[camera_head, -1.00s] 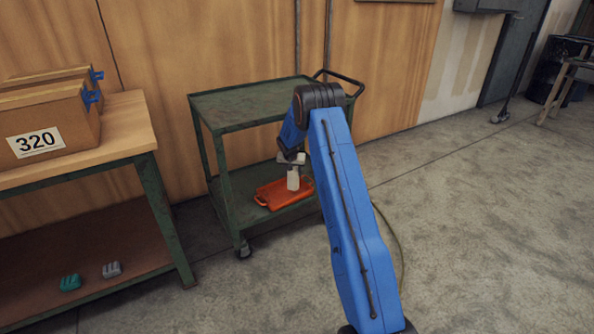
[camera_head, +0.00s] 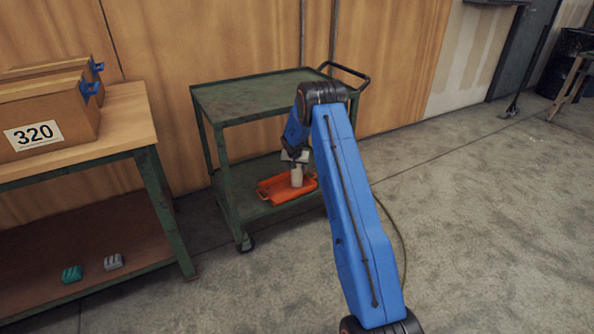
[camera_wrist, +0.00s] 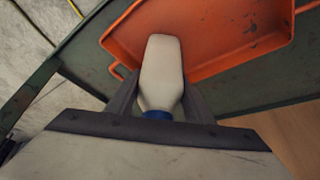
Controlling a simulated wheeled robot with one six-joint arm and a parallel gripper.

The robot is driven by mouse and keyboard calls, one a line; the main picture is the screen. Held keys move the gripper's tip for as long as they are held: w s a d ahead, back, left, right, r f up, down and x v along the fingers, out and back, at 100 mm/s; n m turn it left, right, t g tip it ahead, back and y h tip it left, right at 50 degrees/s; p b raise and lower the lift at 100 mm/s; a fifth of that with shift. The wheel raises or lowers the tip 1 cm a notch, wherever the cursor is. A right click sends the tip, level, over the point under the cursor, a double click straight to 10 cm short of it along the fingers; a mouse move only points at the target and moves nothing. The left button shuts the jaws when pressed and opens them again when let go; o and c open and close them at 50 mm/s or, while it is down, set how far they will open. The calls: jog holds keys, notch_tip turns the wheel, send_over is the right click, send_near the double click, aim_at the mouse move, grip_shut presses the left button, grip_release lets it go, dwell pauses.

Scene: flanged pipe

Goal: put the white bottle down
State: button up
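The white bottle (camera_head: 297,178) is at the orange tray (camera_head: 268,190) on the lower shelf of the green cart (camera_head: 240,208). In the wrist view the white bottle (camera_wrist: 161,75) has a blue cap or neck nearest my gripper, and its body reaches over the orange tray (camera_wrist: 205,75). My gripper (camera_wrist: 158,100) has one finger on each side of the bottle near its neck and looks shut on it. In the head view my gripper (camera_head: 296,158) is above the bottle. I cannot tell whether the bottle's base touches the tray.
The cart's top shelf (camera_head: 255,98) is above the tray and close to my arm. The floor at right is open.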

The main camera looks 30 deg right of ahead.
jog(key=o, duration=0.3)
jog(key=shift+r, duration=0.2)
